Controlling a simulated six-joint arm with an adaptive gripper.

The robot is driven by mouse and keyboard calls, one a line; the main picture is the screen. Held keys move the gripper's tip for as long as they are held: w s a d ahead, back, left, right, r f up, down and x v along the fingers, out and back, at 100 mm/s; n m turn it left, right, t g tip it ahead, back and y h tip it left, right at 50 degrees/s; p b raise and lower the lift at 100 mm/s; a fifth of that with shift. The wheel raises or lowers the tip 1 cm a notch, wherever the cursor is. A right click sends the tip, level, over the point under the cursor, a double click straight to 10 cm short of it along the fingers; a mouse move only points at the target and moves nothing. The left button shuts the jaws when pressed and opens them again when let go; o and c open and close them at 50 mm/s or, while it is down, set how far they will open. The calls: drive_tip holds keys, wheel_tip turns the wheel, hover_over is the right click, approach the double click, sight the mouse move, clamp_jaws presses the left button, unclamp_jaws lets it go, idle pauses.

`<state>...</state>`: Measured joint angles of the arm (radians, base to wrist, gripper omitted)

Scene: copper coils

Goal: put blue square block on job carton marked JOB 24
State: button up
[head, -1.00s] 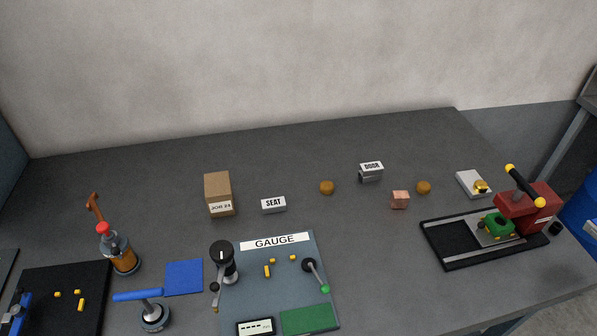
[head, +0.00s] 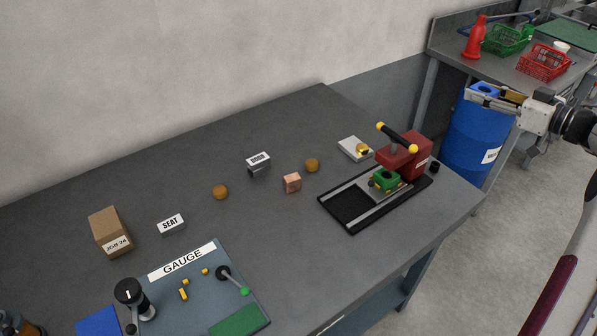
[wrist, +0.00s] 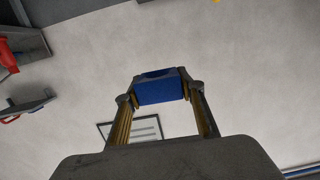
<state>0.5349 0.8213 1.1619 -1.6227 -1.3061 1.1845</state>
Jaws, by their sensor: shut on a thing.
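The job carton marked JOB 24 (head: 108,228) is a small brown box standing on the dark bench at the left in the head view. My gripper (head: 485,93) is at the upper right, far from the carton, in front of the blue drum in the picture. It is shut on the blue square block (head: 485,88). The wrist view shows the block (wrist: 160,91) held between the two fingertips, with part of its top in shadow. The wrist view looks toward a pale wall.
The SEAT block (head: 171,224), DOOR block (head: 259,164), brown round pieces and a copper cube (head: 292,183) stand near the carton. The GAUGE board (head: 205,290) lies in front. A red press (head: 405,160) stands at the right. A blue drum (head: 477,135) stands beyond the bench.

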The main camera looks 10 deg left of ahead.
drive_tip(key=a+r+n+g+y, duration=0.1)
drive_tip(key=a+n+g+y, duration=0.25)
drive_tip(key=a, duration=3.55)
drive_tip(key=s+a+n+g, duration=0.15)
drive_tip(key=s+a, duration=0.35)
drive_tip(key=a, duration=0.6)
drive_tip(key=s+a+n+g, duration=0.15)
drive_tip(key=s+a, duration=0.25)
drive_tip(key=a, duration=0.8)
drive_tip(key=n+g, duration=0.2)
drive_tip(key=g, duration=0.3)
hover_over(105, 222)
wheel_tip(105, 222, down, 11)
drive_tip(key=shift+f+t+y, duration=0.25)
drive_tip(key=shift+f+y, duration=0.2)
drive_tip(key=shift+f, duration=0.1)
drive_tip(key=shift+f, duration=3.05)
